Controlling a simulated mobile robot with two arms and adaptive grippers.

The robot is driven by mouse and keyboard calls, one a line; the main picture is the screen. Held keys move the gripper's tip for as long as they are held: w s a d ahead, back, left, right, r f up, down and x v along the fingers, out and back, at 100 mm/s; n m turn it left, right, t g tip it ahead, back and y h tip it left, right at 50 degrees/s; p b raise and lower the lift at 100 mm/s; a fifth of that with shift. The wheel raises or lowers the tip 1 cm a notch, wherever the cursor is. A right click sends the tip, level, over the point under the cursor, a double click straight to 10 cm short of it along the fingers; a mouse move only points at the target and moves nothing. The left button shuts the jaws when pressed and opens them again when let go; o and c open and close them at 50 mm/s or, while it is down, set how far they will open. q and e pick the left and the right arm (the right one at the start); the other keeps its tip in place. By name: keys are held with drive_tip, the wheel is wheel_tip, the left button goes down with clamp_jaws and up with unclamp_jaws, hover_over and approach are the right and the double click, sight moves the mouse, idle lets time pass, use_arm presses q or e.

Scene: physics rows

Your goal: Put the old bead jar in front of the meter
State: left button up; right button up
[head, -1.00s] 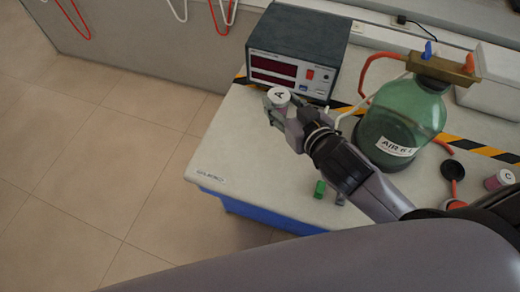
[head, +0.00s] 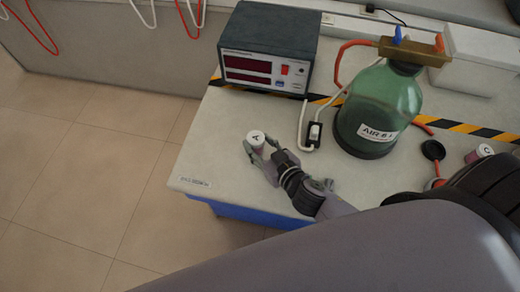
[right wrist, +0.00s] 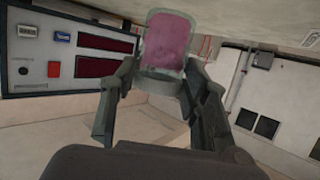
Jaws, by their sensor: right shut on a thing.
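The jar with a white lid marked A (head: 256,138) has pinkish contents, which show through its clear wall in the right wrist view (right wrist: 168,40). My right gripper (head: 262,151) is shut on this jar, with a finger on each side. The jar is upright over the near left part of the bench; I cannot tell if its base touches the top. The meter (head: 268,48), a dark box with two red displays, stands behind it with a clear gap between; its panel also shows in the right wrist view (right wrist: 75,55). My left gripper is not in view.
A green bottle (head: 378,112) with a brass top stands right of the meter. A white cable with a switch (head: 314,135) lies between them. Another jar marked C (head: 484,151) is at the right, near a black cap (head: 433,150). The bench (head: 215,150) is bare before the meter.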

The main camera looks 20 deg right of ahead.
sight(260, 152)
wheel_tip(260, 152, down, 3)
drive_tip(key=shift+r, duration=0.1)
drive_tip(key=shift+f+b, duration=0.25)
drive_tip(key=shift+b, duration=0.15)
drive_tip(key=o, duration=1.2)
drive_tip(key=shift+r, duration=0.1)
